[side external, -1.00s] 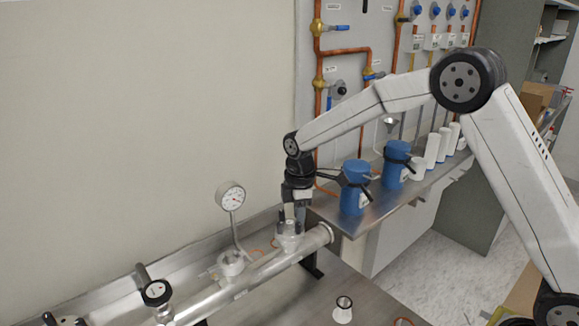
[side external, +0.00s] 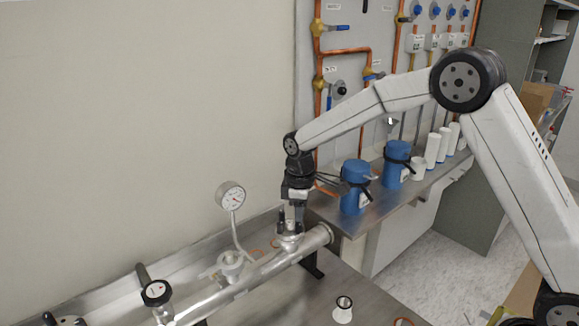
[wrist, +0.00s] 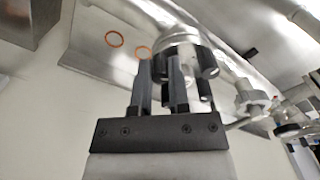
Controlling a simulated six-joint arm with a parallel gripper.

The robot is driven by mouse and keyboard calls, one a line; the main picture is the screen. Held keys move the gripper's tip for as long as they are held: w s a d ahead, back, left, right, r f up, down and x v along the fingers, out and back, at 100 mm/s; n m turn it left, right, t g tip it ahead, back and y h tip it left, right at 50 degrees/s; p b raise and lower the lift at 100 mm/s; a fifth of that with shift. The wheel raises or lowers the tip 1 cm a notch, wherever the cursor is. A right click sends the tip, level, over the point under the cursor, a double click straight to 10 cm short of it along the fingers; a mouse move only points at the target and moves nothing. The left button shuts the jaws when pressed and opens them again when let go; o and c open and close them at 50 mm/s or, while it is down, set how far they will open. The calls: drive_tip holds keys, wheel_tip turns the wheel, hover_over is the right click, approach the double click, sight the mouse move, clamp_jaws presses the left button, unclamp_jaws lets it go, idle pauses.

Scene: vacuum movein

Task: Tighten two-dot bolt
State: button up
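My gripper (side external: 298,226) points down at a metal clamp flange (side external: 289,243) on the right part of the steel tube. In the wrist view, my gripper's two dark fingers (wrist: 160,66) stand apart and reach the side of the round flange (wrist: 178,50). Several dark-tipped bolts (wrist: 208,64) stand around the flange beside the fingers. Dot marks are too small to read.
A pressure gauge (side external: 231,196) rises from the steel tube (side external: 215,297) to the left. Blue bottles (side external: 356,187) stand on the shelf to the right. Copper rings (wrist: 114,38) lie on the bench. A small white part (side external: 342,311) stands at the front.

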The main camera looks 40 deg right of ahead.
drive_tip(key=shift+o, duration=0.8)
drive_tip(key=shift+r, duration=0.1)
drive_tip(key=shift+r, duration=3.9)
drive_tip(key=shift+o, duration=1.4)
drive_tip(key=n, duration=0.6)
drive_tip(key=shift+f, duration=0.1)
